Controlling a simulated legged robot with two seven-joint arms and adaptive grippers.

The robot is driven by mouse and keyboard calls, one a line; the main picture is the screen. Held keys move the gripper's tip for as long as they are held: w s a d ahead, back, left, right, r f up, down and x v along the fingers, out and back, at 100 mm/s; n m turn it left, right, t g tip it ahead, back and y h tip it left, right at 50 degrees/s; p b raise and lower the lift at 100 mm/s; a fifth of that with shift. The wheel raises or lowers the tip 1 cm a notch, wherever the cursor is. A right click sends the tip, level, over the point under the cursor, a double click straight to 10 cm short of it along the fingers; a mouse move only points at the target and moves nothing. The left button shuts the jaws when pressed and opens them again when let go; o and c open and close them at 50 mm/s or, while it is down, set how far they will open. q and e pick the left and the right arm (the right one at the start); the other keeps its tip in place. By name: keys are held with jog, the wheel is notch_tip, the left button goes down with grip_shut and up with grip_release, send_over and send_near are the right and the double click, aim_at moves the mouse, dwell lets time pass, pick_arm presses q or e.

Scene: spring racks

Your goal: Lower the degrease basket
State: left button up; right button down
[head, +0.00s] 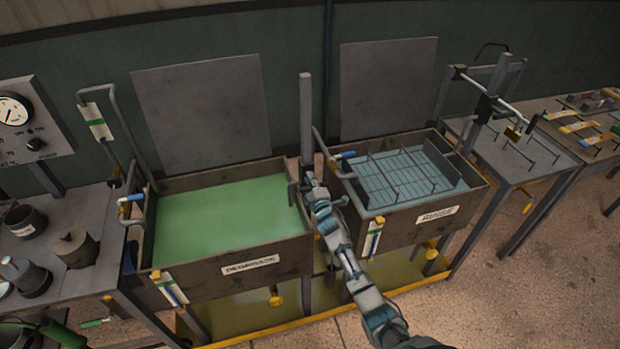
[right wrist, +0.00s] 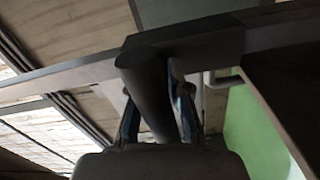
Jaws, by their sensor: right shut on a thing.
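The degrease tank (head: 231,220) holds flat green liquid; no basket shows above its surface. A grey upright post (head: 305,115) stands at the tank's right end. My right gripper (head: 310,188) is at the lower part of this post, between the two tanks. In the right wrist view its blue-edged fingers (right wrist: 158,105) are shut around a dark round handle (right wrist: 148,80). The handle joins a dark block on a long grey bar (right wrist: 270,30). Green liquid shows at the right of that view. My left gripper is not in view.
The rinse tank (head: 415,229) on the right has a wire basket (head: 400,175) in bluish liquid. A bench with a gauge (head: 14,110) and metal pots (head: 75,247) is at left. A bent pipe (head: 110,95) rises beside the green tank. A bench with parts is at far right.

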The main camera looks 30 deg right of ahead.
jog(key=shift+s+a+f, duration=0.1)
jog(key=shift+f, duration=0.6)
jog(key=c, duration=1.1)
grip_release()
jog(key=shift+c, duration=0.2)
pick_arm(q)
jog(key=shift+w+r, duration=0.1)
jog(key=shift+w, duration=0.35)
pick_arm(e)
jog(key=shift+r, duration=0.15)
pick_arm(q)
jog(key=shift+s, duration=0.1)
pick_arm(e)
jog(key=shift+r, duration=0.1)
jog(key=v, duration=1.1)
jog(key=shift+s, duration=0.3)
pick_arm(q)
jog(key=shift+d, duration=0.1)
